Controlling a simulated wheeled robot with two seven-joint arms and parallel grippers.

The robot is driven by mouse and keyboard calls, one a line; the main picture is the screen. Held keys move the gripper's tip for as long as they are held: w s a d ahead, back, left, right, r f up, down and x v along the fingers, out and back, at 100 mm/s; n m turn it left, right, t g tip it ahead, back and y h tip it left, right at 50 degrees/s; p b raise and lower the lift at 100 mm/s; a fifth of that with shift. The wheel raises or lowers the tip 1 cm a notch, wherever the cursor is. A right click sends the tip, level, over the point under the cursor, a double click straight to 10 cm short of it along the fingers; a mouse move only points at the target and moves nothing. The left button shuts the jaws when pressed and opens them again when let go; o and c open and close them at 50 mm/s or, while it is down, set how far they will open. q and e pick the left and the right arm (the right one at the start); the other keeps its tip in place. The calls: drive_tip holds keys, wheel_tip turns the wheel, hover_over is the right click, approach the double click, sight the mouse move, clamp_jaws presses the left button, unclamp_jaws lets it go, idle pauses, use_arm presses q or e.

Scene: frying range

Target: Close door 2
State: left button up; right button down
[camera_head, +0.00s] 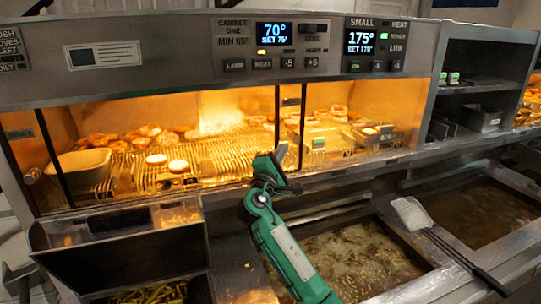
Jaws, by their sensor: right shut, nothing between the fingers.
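A heated cabinet (240,196) spans the middle of the head view, with food on wire racks lit orange inside. Dark upright door edges (277,125) stand near its middle, and another dark slanted edge (55,155) stands at its left. No readable number marks door 2, and I cannot tell how far each pane is open. My green right gripper (283,160) is shut and empty, in front of the cabinet just below the middle upright edges. I cannot tell whether it touches them. My left gripper is not in view.
Frying vats with oil (355,255) lie below the cabinet on the right. A skimmer (412,213) with a long dark handle rests across the vat divider. A chip bin (150,293) is at the lower left. The control panel (330,50) runs above.

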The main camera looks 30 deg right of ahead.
drive_tip(key=shift+s+d+r+p, duration=0.15)
drive_tip(key=shift+d+r, duration=0.05)
drive_tip(key=shift+d, duration=0.2)
drive_tip(key=shift+s+d+r+p, duration=0.1)
drive_tip(key=shift+d+r+p, duration=0.05)
drive_tip(key=shift+d, duration=0.25)
drive_tip(key=s+d+b, duration=0.2)
drive_tip(key=s+d, duration=0.1)
drive_tip(key=d, duration=1.2)
drive_tip(key=s+d+b, duration=0.3)
drive_tip(key=s+d, duration=0.1)
drive_tip(key=d, duration=1.2)
drive_tip(key=s+d+b, duration=0.2)
drive_tip(key=s+d, duration=0.2)
drive_tip(key=d, duration=1.1)
drive_tip(key=shift+s+d+r+b, duration=0.25)
drive_tip(key=shift+d+r+b, duration=0.05)
drive_tip(key=shift+b, duration=0.05)
drive_tip(key=shift+r, duration=0.1)
